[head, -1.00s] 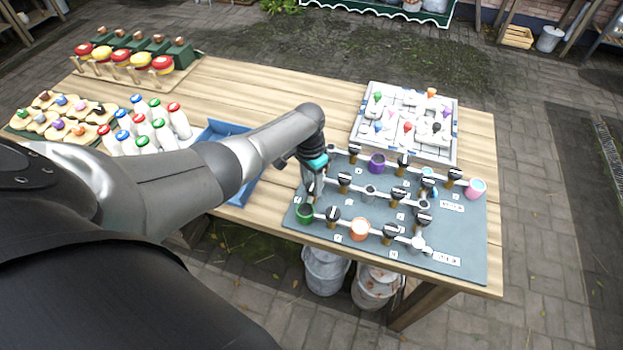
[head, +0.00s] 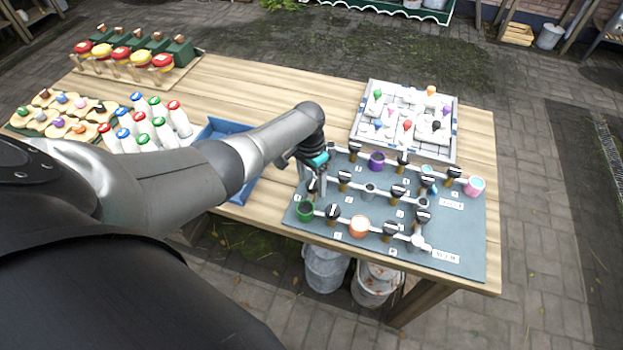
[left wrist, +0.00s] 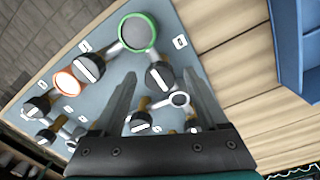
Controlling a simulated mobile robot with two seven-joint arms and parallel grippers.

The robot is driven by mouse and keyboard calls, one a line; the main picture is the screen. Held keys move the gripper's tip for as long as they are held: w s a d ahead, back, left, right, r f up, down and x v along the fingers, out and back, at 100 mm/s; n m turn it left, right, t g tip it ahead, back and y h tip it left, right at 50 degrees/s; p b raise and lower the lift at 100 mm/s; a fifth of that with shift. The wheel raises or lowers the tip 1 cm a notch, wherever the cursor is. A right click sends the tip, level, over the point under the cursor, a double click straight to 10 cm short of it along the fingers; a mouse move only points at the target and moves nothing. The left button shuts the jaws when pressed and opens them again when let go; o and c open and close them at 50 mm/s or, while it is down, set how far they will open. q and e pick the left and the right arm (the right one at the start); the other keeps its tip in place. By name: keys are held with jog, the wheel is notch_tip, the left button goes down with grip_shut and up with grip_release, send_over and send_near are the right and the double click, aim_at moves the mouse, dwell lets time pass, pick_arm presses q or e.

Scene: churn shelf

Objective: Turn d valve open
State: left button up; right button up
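The grey valve board (head: 462,240) lies on the table, with pale pipes, coloured cups and several black valve handles with white bars. My left gripper (head: 317,185) is over the board's left end, pointing down. In the left wrist view the left gripper (left wrist: 160,82) is open, its two fingers apart. A black valve handle (left wrist: 159,75) shows between the fingertips, close to the green-rimmed cup (left wrist: 138,33); I cannot tell whether they touch. The green cup also shows in the head view (head: 305,211). Label letters are too small to read, so I cannot tell which valve is d. My right gripper is not in view.
An orange cup (head: 359,228) and a purple cup (head: 377,161) sit along the pipes. A pale tray with coloured pegs (head: 445,152) lies behind the board. A blue tray (head: 248,190) and several bottles (head: 160,130) are to the left, partly behind my arm.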

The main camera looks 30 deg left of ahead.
aim_at(309, 183)
pick_arm(q)
jog(key=shift+r, duration=0.1)
notch_tip(309, 183, up, 15)
jog(key=p, duration=0.3)
jog(key=shift+a, duration=0.4)
jog(key=shift+w, duration=0.1)
